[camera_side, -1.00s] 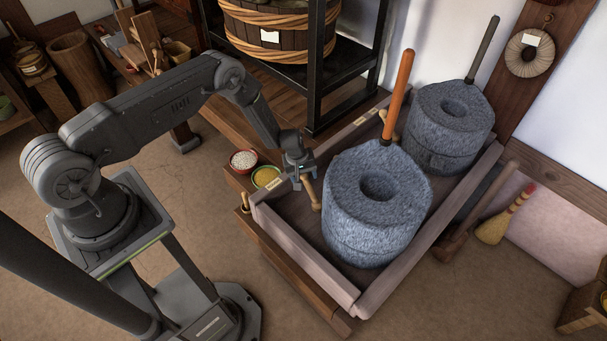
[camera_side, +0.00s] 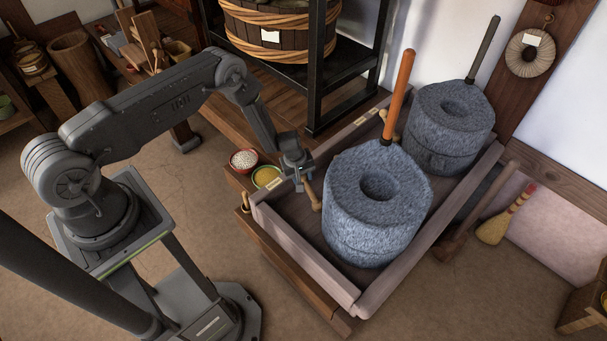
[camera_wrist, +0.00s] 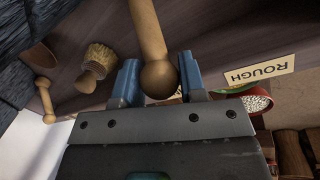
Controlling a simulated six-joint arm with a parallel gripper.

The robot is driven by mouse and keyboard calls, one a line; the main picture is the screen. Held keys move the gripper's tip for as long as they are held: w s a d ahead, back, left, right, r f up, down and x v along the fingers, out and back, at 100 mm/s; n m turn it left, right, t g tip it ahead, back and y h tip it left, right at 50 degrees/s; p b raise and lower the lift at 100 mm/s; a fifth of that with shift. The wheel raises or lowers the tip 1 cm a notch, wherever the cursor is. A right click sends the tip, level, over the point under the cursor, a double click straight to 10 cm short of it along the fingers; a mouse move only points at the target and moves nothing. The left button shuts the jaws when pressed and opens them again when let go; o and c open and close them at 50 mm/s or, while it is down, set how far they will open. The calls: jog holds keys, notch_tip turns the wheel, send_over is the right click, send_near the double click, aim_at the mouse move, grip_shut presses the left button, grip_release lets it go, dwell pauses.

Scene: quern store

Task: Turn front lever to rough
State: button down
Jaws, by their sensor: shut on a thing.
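The front lever is a pale wooden bar (camera_side: 314,197) at the left side of the front quern (camera_side: 376,205). In the wrist view the lever (camera_wrist: 147,30) ends in a round knob, which sits between the blue fingertips of my gripper (camera_wrist: 158,82). My gripper (camera_side: 301,183) is shut on this knob end, inside the left rim of the wooden trough. A cream label reading ROUGH (camera_wrist: 260,74) lies right of the knob in the wrist view; a label also shows on the trough rim in the side view (camera_side: 274,184). The lever's pivot is hidden.
A back quern (camera_side: 447,125) stands behind the front one. An orange upright handle (camera_side: 398,95) rises from the front quern. Bowls of white (camera_side: 244,160) and yellow (camera_side: 266,177) grain sit left of the trough. A brush (camera_wrist: 97,66) shows in the wrist view.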

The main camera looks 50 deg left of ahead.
jog(key=shift+s+d+n, duration=0.2)
jog(key=shift+s+n, duration=0.05)
jog(key=shift+n, duration=0.25)
jog(key=shift+s, duration=0.15)
jog(key=c, duration=0.7)
grip_release()
jog(key=shift+s+a+n, duration=0.1)
jog(key=shift+a+n, duration=0.05)
jog(key=shift+n, duration=0.15)
jog(key=r, duration=0.4)
jog(key=s+r, duration=0.1)
jog(key=r, duration=0.4)
jog(key=s+a+r, duration=0.1)
jog(key=r, duration=0.3)
jog(key=shift+s+r, duration=0.25)
jog(key=shift+r, duration=0.05)
jog(key=shift+o, duration=0.2)
